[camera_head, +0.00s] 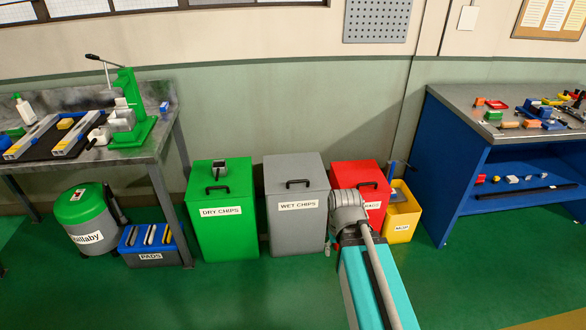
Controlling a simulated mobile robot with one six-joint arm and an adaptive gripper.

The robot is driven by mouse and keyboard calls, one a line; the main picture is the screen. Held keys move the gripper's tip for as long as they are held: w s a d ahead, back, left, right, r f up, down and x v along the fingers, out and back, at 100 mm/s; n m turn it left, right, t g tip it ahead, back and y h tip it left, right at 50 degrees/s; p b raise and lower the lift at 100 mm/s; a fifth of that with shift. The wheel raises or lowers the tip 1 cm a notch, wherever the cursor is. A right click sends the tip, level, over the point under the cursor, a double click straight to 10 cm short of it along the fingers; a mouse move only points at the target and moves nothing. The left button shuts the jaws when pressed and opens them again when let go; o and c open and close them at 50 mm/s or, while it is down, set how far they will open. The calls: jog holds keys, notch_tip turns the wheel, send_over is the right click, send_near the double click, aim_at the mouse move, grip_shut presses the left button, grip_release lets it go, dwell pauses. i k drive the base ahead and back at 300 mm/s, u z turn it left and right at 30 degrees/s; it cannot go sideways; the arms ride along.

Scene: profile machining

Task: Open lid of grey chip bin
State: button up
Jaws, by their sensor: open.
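The grey chip bin (296,228) stands on the green floor in the middle of the head view, labelled WET CHIPS. Its flat grey lid (296,168) is closed, and a black handle (298,183) sits on the lid near its front edge. Nothing touches the lid or the handle as far as I see.
A green DRY CHIPS bin (222,235) stands close on the left, with a small grey part on its lid. A red bin (358,175) and a yellow box (401,222) stand on the right. Workbenches flank both sides. The floor before the bins is clear.

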aim_at(302, 172)
jog(key=u, duration=0.05)
jog(key=i, duration=1.3)
jog(key=u, duration=0.05)
